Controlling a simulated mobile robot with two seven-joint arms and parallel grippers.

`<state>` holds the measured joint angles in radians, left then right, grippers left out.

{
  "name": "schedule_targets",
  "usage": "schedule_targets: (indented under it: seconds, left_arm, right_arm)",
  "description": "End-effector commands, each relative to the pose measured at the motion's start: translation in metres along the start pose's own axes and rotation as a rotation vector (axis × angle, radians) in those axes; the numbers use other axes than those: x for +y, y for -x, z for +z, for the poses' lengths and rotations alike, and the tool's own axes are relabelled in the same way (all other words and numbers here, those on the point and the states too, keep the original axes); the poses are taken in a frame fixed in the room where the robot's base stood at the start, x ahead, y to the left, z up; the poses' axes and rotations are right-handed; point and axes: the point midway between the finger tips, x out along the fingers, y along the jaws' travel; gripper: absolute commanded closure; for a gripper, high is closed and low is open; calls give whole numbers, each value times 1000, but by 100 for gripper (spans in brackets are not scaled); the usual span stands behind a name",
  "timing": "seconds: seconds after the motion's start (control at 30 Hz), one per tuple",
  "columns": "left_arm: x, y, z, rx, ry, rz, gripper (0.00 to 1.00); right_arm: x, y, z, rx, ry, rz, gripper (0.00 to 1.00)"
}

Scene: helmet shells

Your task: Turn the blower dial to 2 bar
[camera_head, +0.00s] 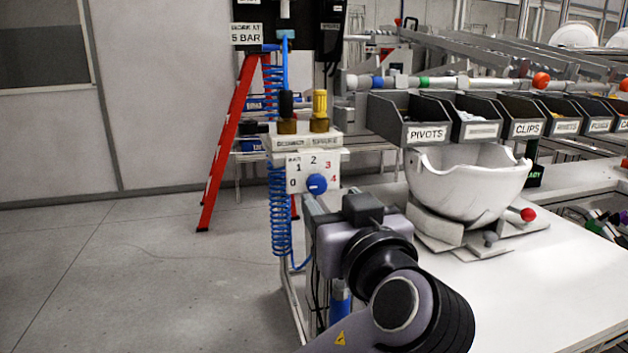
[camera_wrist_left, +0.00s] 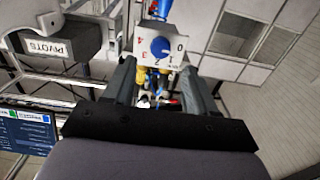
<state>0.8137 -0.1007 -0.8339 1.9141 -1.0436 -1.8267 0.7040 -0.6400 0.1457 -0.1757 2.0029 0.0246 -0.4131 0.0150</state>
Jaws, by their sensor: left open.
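The blower dial (camera_head: 317,184) is a blue knob on a white panel (camera_head: 299,172) marked 0 to 4 bar, with 3 and 4 in red. It also shows in the left wrist view (camera_wrist_left: 160,47), where the scale appears upside down. I cannot read its pointer surely. My left gripper (camera_head: 313,201) is just in front of and below the dial in the head view. In the left wrist view its two fingers (camera_wrist_left: 157,68) are apart with nothing held between them, and the dial shows beyond the tips. My right gripper is not in view.
A white bench with a white helmet shell (camera_head: 468,182) on a fixture stands to the right. Labelled bins, including PIVOTS (camera_head: 427,134), are above it. Blue coiled hose (camera_head: 279,210) hangs left of the panel. A red ladder (camera_head: 228,145) stands behind. Floor at left is clear.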

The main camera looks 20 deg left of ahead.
Motion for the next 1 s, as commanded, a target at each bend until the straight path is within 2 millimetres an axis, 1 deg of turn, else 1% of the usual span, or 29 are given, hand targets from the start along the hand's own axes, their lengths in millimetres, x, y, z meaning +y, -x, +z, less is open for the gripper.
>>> schedule_targets:
  seconds: [0.17,0.4,0.5,0.63,0.87,0.9,0.97,1.0]
  left_arm:
    - [-1,-19,-2,3,-2,-6,43]
    - [-1,-55,-2,3,-3,-6,43]
    - [-1,-65,-1,2,-3,-5,43]
    - [-1,-71,0,0,-2,-2,43]
    - [0,-71,0,0,-2,-1,43]
    - [0,-71,0,0,-2,-2,56]
    - [0,-71,0,0,-2,-2,76]
    - [-1,-71,0,0,-2,-2,89]
  right_arm:
    - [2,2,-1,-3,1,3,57]
    - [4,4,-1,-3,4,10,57]
    - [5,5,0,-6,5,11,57]
    - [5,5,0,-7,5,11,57]
    - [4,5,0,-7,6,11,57]
    - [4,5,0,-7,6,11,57]
    - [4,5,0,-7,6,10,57]
    - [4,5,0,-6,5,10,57]
